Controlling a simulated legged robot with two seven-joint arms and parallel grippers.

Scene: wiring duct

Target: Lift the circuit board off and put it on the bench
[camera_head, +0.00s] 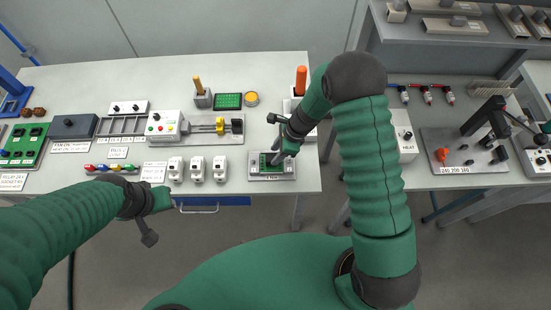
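A small green circuit board (266,159) sits on a grey fixture (257,171) near the front right corner of the white bench (231,183). My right gripper (275,160) is right over the board and hides part of it. I cannot tell whether its fingers touch the board or how far apart they are. My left gripper (150,238) hangs in front of the bench edge, away from the board. Its fingers are too small and dark to tell open from shut.
Three white modules (197,169) stand left of the fixture. A green grid tray (228,101), a yellow-topped round pot (251,98) and an orange-handled tool (301,80) are farther back. A second bench (440,182) stands across a gap at right.

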